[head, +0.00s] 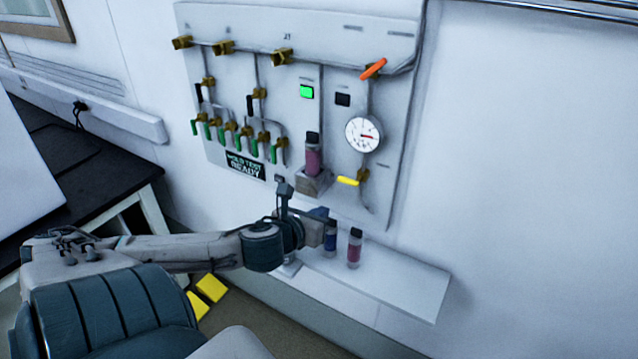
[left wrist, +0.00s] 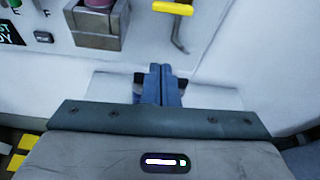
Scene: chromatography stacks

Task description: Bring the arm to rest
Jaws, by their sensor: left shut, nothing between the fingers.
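My left arm reaches in from the left in the head view, in front of the wall panel. My left gripper (head: 322,226) is above the back part of the white shelf, beside the blue vial. In the left wrist view its two blue-grey fingers (left wrist: 161,84) are pressed together with nothing between them. My right gripper is not in view.
A blue vial (head: 330,238) and a pink vial (head: 355,247) stand on the white shelf (head: 410,286). Another pink vial (head: 313,160) sits in a block on the wall panel (head: 215,70). A dark bench (head: 95,165) is at left. The shelf's right part is clear.

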